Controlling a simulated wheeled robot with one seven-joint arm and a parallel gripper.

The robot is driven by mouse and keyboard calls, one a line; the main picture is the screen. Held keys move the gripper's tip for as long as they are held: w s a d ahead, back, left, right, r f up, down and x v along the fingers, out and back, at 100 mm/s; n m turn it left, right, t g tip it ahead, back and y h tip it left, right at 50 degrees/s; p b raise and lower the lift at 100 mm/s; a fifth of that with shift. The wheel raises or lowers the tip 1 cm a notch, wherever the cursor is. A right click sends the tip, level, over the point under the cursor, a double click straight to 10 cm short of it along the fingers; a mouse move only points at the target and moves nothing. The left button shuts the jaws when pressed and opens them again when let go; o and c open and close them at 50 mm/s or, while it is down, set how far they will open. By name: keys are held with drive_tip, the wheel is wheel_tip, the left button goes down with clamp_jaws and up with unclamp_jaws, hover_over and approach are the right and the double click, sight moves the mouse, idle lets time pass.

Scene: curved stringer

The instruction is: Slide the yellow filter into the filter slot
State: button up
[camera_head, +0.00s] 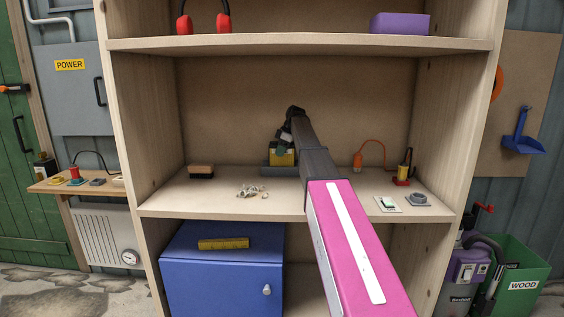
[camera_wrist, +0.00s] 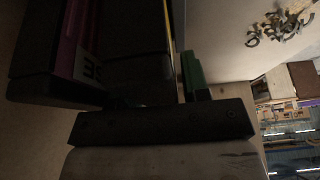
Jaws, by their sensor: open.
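A yellow block (camera_head: 283,158), which looks like the yellow filter, stands near the back of the middle shelf. It sits in or against a low grey-blue base (camera_head: 266,171), perhaps the filter slot; the arm hides its right side, so how deep it sits cannot be told. My gripper (camera_head: 287,138) is open, just above and in front of the block. The dark arm hides most of the contact area. The wrist view is dark; a thin yellow edge (camera_wrist: 168,32) shows beside dark gripper parts, and a green piece (camera_wrist: 193,72) lies beside it.
The side walls and upper shelf (camera_head: 300,43) enclose the space.

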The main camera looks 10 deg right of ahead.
drive_tip(key=shift+f, duration=0.2)
idle(0.3)
drive_tip(key=c, duration=0.7)
drive_tip(key=shift+r, duration=0.15)
